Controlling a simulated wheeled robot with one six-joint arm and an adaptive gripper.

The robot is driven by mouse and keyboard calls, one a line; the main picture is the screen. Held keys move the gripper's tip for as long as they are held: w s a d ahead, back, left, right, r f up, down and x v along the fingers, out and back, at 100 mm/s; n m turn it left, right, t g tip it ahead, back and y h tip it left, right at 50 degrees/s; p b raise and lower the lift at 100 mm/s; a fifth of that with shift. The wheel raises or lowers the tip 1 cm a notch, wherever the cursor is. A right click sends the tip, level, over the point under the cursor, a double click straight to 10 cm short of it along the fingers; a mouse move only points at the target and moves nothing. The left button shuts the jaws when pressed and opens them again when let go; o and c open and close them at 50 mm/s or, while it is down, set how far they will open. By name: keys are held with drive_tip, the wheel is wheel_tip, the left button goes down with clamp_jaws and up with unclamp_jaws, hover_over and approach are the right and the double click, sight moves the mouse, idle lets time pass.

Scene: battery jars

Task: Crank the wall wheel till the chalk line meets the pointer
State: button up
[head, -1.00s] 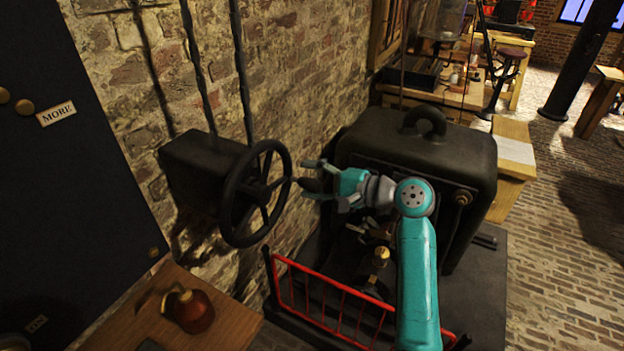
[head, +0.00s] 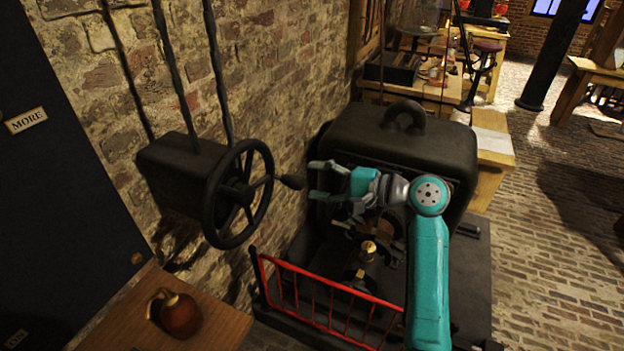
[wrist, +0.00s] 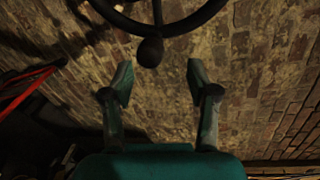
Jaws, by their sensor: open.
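The black spoked wall wheel (head: 238,193) sits on a dark box (head: 180,175) on the brick wall. Its crank knob (head: 291,182) sticks out at the wheel's right side. My gripper (head: 317,180) is open and empty just right of the knob, fingers pointing at it. In the wrist view, the knob (wrist: 150,52) is just beyond the open fingertips (wrist: 160,76), roughly centred between them, with part of the wheel rim (wrist: 195,18) above. I cannot make out a chalk line or a pointer in either view.
A big black machine with a handled hood (head: 405,140) stands behind my arm. A low red railing (head: 325,295) runs in front of it. A wooden table with a red-brown flask (head: 181,314) is at lower left. Brick floor (head: 560,190) is open at right.

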drive_tip(key=f+v, duration=0.1)
drive_tip(key=v, duration=0.5)
drive_tip(key=shift+d+r, duration=0.35)
drive_tip(key=shift+r, duration=0.15)
idle(0.4)
